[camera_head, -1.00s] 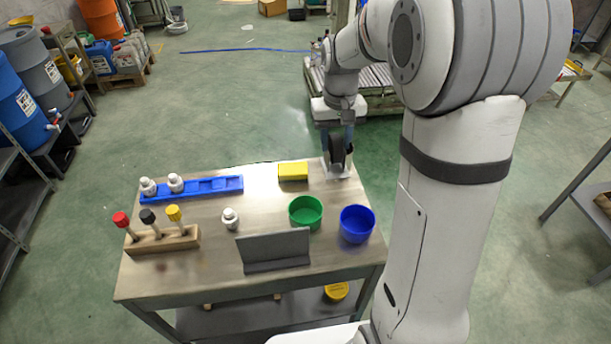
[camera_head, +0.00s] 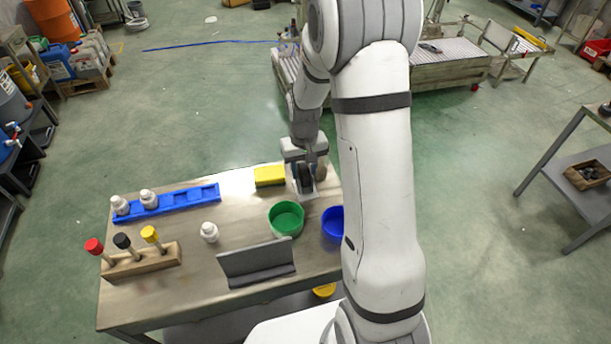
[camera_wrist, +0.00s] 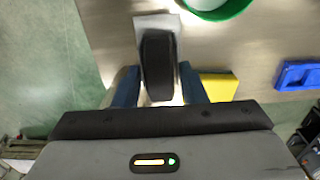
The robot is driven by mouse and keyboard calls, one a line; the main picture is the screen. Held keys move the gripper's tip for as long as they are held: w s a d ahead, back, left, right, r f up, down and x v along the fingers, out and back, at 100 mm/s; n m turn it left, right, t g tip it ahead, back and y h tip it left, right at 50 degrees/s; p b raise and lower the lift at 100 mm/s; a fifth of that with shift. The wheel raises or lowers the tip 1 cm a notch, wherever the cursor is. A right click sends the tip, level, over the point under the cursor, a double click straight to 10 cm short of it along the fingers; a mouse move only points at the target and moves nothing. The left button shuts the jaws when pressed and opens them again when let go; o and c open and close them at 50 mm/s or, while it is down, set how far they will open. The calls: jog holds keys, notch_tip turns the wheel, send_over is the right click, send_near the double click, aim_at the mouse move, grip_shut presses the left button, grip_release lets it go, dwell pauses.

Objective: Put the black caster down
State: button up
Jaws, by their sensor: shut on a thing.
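The black caster (camera_head: 305,176) is in my gripper (camera_head: 307,168) over the far right part of the table. In the wrist view the caster's black wheel (camera_wrist: 158,62) sits between the two blue fingertips of my gripper (camera_wrist: 158,88). A pale plate (camera_wrist: 178,24) shows beyond the wheel, and in the head view a light patch lies under it. I cannot tell whether the caster touches the tabletop (camera_head: 240,203).
A yellow block (camera_head: 269,176) lies just left of the caster. A green bowl (camera_head: 286,218) and a blue bowl (camera_head: 333,223) stand nearer.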

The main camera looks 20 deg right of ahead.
jog(key=shift+f+p, duration=0.35)
jog(key=shift+f, duration=1.85)
jog(key=shift+f, duration=0.15)
jog(key=o, duration=1.3)
jog(key=shift+c, duration=0.2)
